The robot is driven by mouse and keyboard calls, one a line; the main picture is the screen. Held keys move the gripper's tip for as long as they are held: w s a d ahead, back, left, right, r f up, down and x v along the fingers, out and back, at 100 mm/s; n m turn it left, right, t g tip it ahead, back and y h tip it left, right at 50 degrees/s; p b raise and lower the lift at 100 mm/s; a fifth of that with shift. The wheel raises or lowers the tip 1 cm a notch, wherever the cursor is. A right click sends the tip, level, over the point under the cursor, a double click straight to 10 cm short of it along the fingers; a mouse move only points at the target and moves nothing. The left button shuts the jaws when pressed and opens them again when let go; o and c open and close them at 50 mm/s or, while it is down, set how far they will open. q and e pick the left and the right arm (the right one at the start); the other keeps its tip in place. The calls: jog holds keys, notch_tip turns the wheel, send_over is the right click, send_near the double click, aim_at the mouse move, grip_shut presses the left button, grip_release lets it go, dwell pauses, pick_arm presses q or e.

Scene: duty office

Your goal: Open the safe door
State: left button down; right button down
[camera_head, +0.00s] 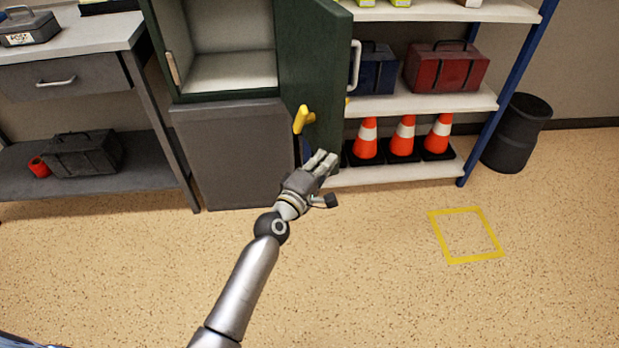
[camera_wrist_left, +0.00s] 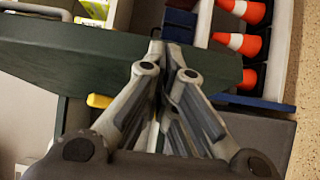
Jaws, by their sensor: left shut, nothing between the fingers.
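The dark green safe (camera_head: 162,50) stands open, and its pale, empty-looking compartment (camera_head: 233,65) shows. Its green door (camera_head: 314,70) is swung out to the right; it also fills a wide band in the left wrist view (camera_wrist_left: 70,55). A pale bar handle (camera_head: 355,65) shows at the door's right side. My left gripper (camera_head: 325,161) is shut and empty at the door's lower end. In the left wrist view its fingers (camera_wrist_left: 166,52) overlap the door; I cannot tell whether they touch it. My right gripper is not in view.
A yellow piece (camera_head: 301,120) shows near the door's lower left. A grey cabinet (camera_head: 235,155) is under the safe. A shelf (camera_head: 425,100) with toolboxes and traffic cones (camera_head: 403,135) stands right. A workbench (camera_head: 75,45) is left. The floor in front is clear.

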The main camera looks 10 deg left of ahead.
pick_arm(q)
jog(key=v, duration=1)
